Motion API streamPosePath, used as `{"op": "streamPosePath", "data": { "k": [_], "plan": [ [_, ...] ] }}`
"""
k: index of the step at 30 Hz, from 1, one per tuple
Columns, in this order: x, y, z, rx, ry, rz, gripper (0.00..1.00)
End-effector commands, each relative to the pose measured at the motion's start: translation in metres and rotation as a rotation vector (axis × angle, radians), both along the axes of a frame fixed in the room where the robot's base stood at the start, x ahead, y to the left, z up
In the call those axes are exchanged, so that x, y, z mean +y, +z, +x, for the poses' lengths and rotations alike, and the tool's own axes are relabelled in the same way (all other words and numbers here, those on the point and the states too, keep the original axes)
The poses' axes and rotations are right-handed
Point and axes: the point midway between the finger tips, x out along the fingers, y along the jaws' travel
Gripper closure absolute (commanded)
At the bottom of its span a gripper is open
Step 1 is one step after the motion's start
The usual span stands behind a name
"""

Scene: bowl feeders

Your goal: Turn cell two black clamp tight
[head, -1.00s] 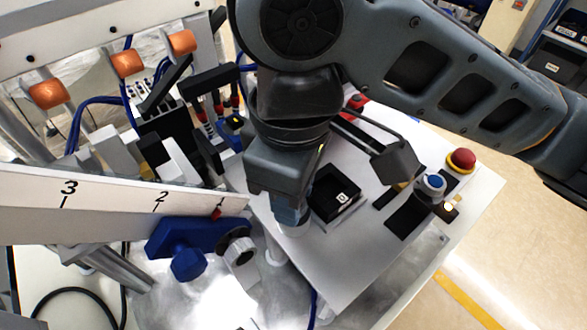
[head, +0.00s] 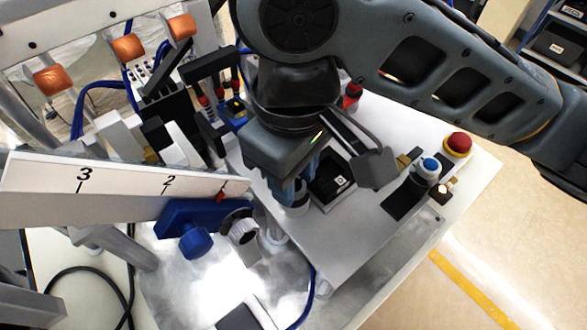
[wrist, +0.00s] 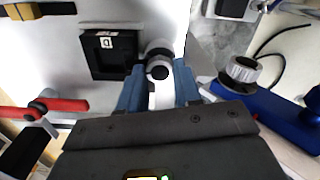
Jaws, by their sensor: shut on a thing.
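My gripper (head: 295,198) points down at the left edge of the white plate, beside the black square tray. The fingers hide part of the knob. In the head view only a pale round piece shows under the fingertips. I cannot read a cell number on it or tell how tight it is.
The black tray (head: 318,203) sits close beside my gripper. A blue clamp (head: 200,215) with a silver-black knob (head: 243,231) lies to the left, under the numbered white rail (head: 120,190). A red button (head: 459,142) and a blue button (head: 428,168) stand at right.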

Motion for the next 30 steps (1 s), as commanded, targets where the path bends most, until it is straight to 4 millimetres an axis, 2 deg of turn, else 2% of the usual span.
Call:
{"op": "streamPosePath", "data": {
  "k": [1, 2, 9, 16, 20, 30],
  "plan": [
    [0.0, 0.0, 0.0, -0.002, -0.001, 0.001, 0.97],
    [0.0, 0.0, 0.0, -0.002, -0.001, 0.001, 0.64],
    [0.0, 0.0, 0.0, -0.001, 0.0, 0.001, 0.41],
    [0.0, 0.0, 0.0, -0.001, 0.001, 0.001, 0.41],
    [0.0, 0.007, 0.001, -0.003, 0.002, 0.0, 0.41],
    [0.0, 0.059, 0.001, -0.005, 0.001, -0.001, 0.41]
  ]
}}
